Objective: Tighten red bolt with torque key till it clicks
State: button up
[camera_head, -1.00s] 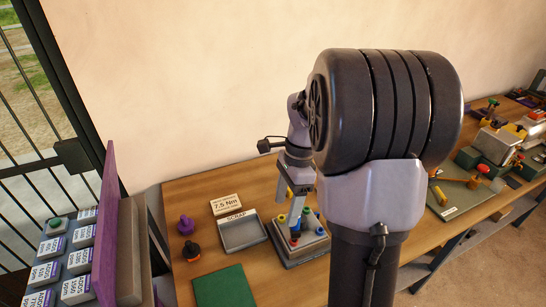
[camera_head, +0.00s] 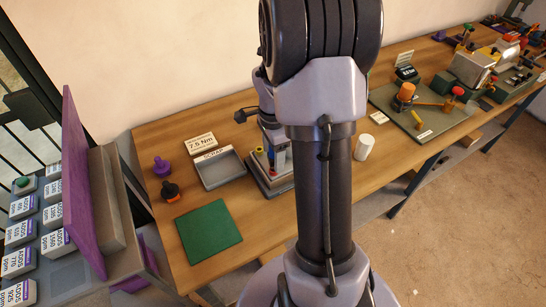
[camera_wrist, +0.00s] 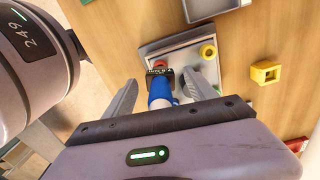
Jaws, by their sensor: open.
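In the wrist view, a tool with a blue handle (camera_wrist: 160,90) and a black head (camera_wrist: 161,72), apparently the torque key, lies between the fingers of my gripper (camera_wrist: 160,80). The fingers are open, one on each side of it; I cannot tell if either touches it. A red part, likely the red bolt (camera_wrist: 160,64), shows just beyond the black head. Whether the tool is seated on it is unclear. Both are over a grey fixture plate (camera_wrist: 183,45) with a yellow ring-shaped part (camera_wrist: 208,52).
A sign reading 7.5 Nm (camera_head: 201,143) and the SCRAP tray (camera_head: 220,172) stand left of the fixture. Purple (camera_head: 161,167) and black-orange (camera_head: 170,191) knobs and a green mat (camera_head: 208,231) are nearby. A white cylinder (camera_head: 364,147) stands to the right.

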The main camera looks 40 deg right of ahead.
jog(key=shift+f, duration=0.25)
grip_shut()
jog(key=shift+r, duration=0.1)
jog(key=shift+r, duration=0.1)
jog(key=shift+r+p, duration=0.35)
jog(key=shift+r, duration=0.05)
jog(key=shift+r, duration=0.2)
jog(key=shift+r+p, duration=1.1)
jog(key=shift+r, duration=0.2)
